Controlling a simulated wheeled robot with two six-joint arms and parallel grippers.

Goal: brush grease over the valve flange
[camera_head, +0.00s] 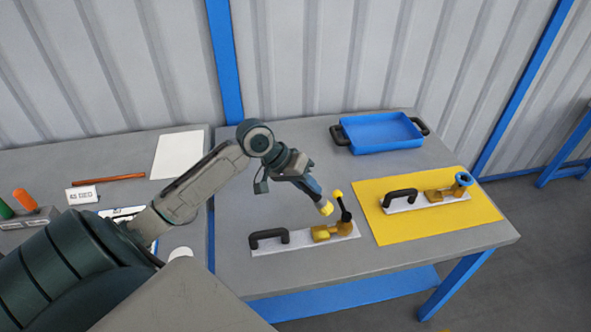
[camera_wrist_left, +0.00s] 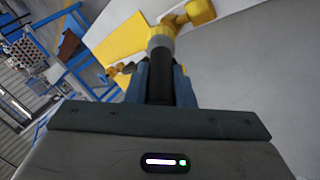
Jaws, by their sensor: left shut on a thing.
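My left gripper (camera_head: 308,184) is shut on a brush (camera_head: 326,208) with a dark handle and yellow end, tilted down to the right. The brush also shows in the left wrist view (camera_wrist_left: 160,75), its yellow end pointing away. A brass-yellow valve (camera_head: 322,233) with a dark upright part and yellow top sits on a white board; the brush end is close above it, and contact cannot be told. A second yellow valve with a blue round flange (camera_head: 463,178) sits on another white board, apart from the gripper. My right gripper is not in view.
Both boards have black handles. The second board lies on a yellow mat (camera_head: 450,220). A blue tray (camera_head: 385,133) with black handles stands at the back. A left table holds a paper (camera_head: 178,155), a brown rod (camera_head: 108,180) and a small label (camera_head: 82,195). Bare grey tabletop surrounds the near board.

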